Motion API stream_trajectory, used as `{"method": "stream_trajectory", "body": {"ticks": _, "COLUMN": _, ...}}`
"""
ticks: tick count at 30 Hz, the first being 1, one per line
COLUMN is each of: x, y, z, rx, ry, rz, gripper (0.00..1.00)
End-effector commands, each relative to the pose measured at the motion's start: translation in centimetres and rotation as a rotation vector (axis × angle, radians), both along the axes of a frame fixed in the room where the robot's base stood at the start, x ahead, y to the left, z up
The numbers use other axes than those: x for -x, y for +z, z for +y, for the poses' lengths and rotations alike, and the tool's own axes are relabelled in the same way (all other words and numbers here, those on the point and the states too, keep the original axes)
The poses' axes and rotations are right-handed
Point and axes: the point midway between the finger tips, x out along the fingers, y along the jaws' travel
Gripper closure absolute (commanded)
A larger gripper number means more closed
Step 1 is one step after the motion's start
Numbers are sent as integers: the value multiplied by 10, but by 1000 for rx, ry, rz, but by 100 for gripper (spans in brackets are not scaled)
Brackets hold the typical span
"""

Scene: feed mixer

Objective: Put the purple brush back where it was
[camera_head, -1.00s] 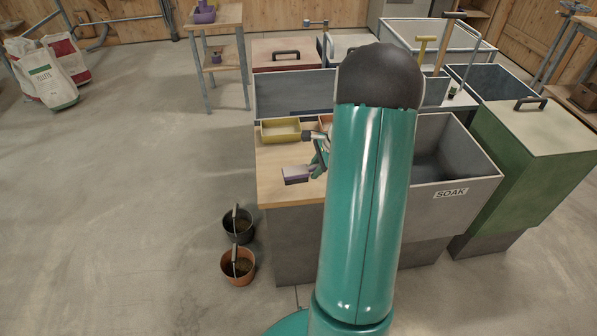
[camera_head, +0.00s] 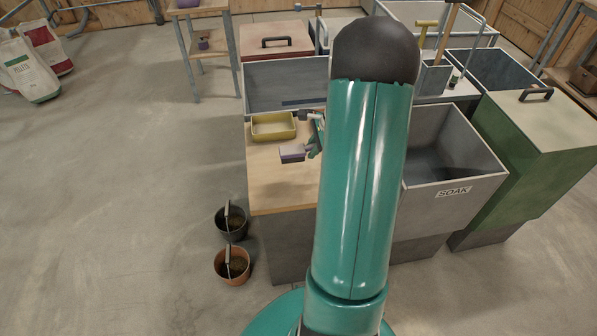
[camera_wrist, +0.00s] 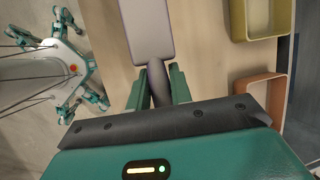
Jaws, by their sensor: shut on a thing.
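The purple brush (camera_head: 292,153) is held out over the wooden bench top (camera_head: 270,187), just in front of the yellow tray (camera_head: 273,135). My gripper (camera_head: 315,146) is shut on its handle, partly hidden behind my arm. In the wrist view, my gripper (camera_wrist: 158,88) has its fingers on both sides of the dark handle, and the pale purple-edged brush head (camera_wrist: 147,30) points away from it. I cannot tell whether the brush touches the bench top.
An orange tray (camera_wrist: 280,100) lies beside the yellow tray in the wrist view. The SOAK bin (camera_head: 455,195) stands right of the bench. A black bucket (camera_head: 231,222) and an orange bucket (camera_head: 232,266) stand on the floor at left. The bench front is clear.

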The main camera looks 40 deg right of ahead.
Motion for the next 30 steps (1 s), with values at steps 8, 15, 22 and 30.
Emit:
{"method": "stream_trajectory", "body": {"ticks": 8, "x": 4, "y": -49, "z": 3, "rx": -4, "ry": -2, "rz": 1, "gripper": 97}}
{"method": "stream_trajectory", "body": {"ticks": 15, "x": 4, "y": -74, "z": 2, "rx": -4, "ry": 0, "rz": 2, "gripper": 97}}
{"method": "stream_trajectory", "body": {"ticks": 22, "x": 2, "y": -92, "z": 1, "rx": 0, "ry": 0, "rz": -1, "gripper": 97}}
{"method": "stream_trajectory", "body": {"ticks": 30, "x": 1, "y": -93, "z": 0, "rx": 0, "ry": 0, "rz": 0, "gripper": 73}}
